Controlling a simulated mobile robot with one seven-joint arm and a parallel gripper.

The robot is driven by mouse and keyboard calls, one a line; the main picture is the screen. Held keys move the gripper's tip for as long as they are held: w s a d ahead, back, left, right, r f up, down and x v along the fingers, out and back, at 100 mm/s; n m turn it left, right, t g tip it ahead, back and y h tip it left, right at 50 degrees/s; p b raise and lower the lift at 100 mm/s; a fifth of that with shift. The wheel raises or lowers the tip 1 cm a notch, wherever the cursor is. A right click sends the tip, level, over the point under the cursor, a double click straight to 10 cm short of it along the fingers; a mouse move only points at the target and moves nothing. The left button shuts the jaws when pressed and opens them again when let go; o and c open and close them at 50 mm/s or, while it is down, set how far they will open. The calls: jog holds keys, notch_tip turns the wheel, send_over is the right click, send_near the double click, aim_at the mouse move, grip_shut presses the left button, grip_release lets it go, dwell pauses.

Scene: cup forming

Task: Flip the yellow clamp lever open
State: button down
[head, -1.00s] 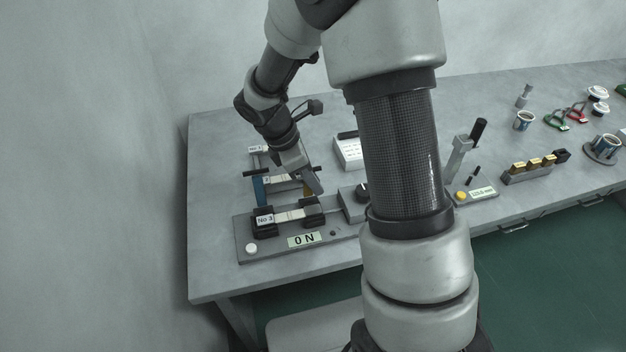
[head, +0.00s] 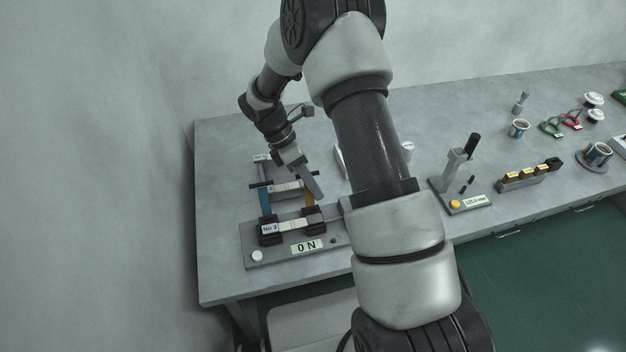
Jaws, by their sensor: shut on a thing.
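The yellow clamp lever (head: 309,199) is a small yellow strip by the right black block of the clamp fixture on the left part of the bench. My gripper (head: 314,187) comes down from behind and is shut on the lever. Its grey finger hides most of the lever, so its exact angle is hard to tell. A blue lever (head: 265,201) stands upright on the left side of the same fixture. The fixture's front holder carries a "No 3" label (head: 270,229).
The fixture base (head: 250,246) has an "ON" plate (head: 307,247) and a white button (head: 257,256). A lever press (head: 455,165) stands to the right, beyond my arm. Cups and coloured clamps stand at the far right. The bench's back left is clear.

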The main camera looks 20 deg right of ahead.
jog(key=shift+s+f, duration=0.1)
jog(key=shift+s, duration=0.1)
jog(key=c, duration=1.7)
grip_release()
jog(key=shift+c, duration=0.2)
jog(key=shift+w, duration=0.1)
jog(key=shift+w, duration=0.1)
jog(key=v, duration=1.7)
jog(key=shift+a+r, duration=0.15)
jog(key=shift+r, duration=0.1)
jog(key=shift+r, duration=0.1)
